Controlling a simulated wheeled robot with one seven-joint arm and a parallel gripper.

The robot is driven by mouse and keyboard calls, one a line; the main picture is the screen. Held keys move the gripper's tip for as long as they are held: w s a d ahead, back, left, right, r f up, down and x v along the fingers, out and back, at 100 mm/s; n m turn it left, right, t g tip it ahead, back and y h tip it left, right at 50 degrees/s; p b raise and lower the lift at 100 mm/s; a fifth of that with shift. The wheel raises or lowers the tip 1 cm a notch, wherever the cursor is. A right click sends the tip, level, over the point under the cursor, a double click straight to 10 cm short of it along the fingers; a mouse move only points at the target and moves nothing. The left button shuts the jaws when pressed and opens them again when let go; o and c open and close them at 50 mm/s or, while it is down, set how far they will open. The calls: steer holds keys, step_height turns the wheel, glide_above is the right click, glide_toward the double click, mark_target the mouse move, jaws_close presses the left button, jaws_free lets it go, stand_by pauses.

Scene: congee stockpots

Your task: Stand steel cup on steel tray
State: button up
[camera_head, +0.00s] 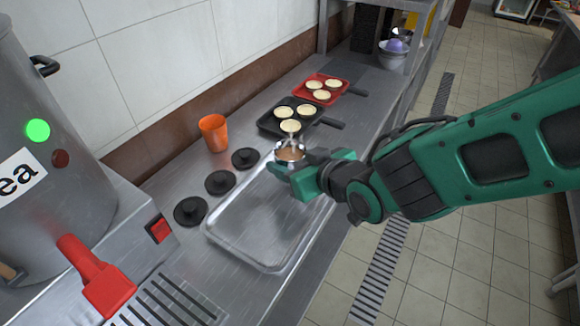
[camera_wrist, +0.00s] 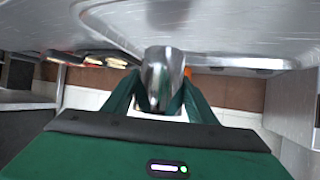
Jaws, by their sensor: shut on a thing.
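The steel cup (camera_head: 290,151) is in my gripper (camera_head: 287,170), which is shut on it. The cup looks upright, its open top facing the head camera. It sits over or at the far end of the steel tray (camera_head: 262,255); I cannot tell whether its base touches the tray. In the wrist view the shiny cup (camera_wrist: 163,70) lies between the two green fingers (camera_wrist: 158,100). The tray is a shallow rectangle on the steel counter and its visible part is empty. My gripper hides part of its far right corner.
Several black lids or knobs (camera_head: 220,182) line the tray's left side. An orange cup (camera_head: 214,132) stands behind them. A black pan (camera_head: 290,118) and a red pan (camera_head: 321,89) with pale rounds lie beyond the tray. A large stockpot (camera_head: 45,170) with a red tap stands at left.

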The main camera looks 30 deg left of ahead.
steer(key=shift+f, duration=1.2)
steer(key=shift+f, duration=0.1)
steer(key=o, duration=1.2)
steer(key=shift+o, duration=0.2)
